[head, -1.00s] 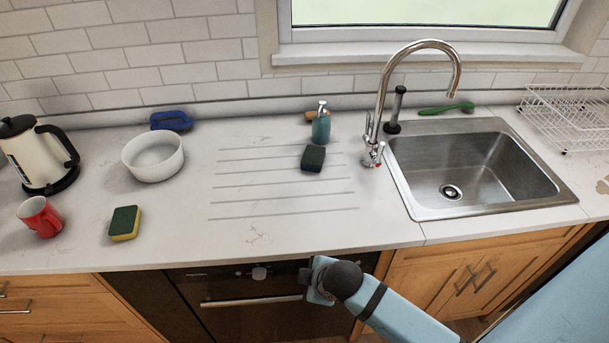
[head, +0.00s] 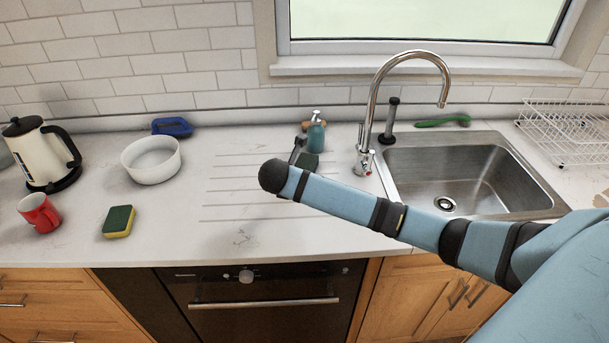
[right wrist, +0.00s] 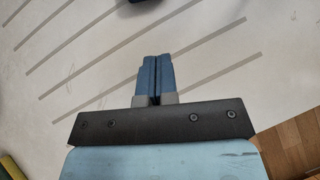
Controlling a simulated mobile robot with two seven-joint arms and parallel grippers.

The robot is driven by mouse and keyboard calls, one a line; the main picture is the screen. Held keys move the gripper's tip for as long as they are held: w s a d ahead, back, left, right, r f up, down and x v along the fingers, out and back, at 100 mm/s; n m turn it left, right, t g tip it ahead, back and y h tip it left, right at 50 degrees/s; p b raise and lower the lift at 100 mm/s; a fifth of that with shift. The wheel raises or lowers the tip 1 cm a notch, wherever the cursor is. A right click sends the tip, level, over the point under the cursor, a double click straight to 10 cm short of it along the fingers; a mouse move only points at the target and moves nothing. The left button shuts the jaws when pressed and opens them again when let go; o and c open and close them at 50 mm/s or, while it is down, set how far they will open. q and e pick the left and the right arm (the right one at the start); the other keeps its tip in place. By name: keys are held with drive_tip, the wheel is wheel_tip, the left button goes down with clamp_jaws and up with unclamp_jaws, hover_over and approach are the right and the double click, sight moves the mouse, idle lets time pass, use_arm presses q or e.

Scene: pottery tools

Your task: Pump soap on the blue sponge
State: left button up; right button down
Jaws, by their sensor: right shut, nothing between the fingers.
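The teal soap pump bottle (head: 316,136) stands upright at the back of the counter, left of the tap. My left gripper is not in view.
The tap (head: 372,110) and sink (head: 450,175) are on the right.

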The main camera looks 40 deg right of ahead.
sight(306, 166)
drive_tip(key=x, duration=0.9)
drive_tip(key=shift+w+d+r+p, duration=0.1)
drive_tip(key=shift+w+d+p, duration=0.2)
drive_tip(key=shift+w+d, duration=0.85)
drive_tip(key=shift+d, duration=0.25)
drive_tip(key=shift+w+d+r+p, duration=0.2)
drive_tip(key=shift+w+d+p, duration=0.45)
drive_tip(key=shift+d, duration=0.15)
drive_tip(key=shift+w+d+f, duration=0.1)
drive_tip(key=shift+w+d, duration=0.1)
drive_tip(key=shift+d, duration=0.1)
drive_tip(key=shift+f, duration=0.1)
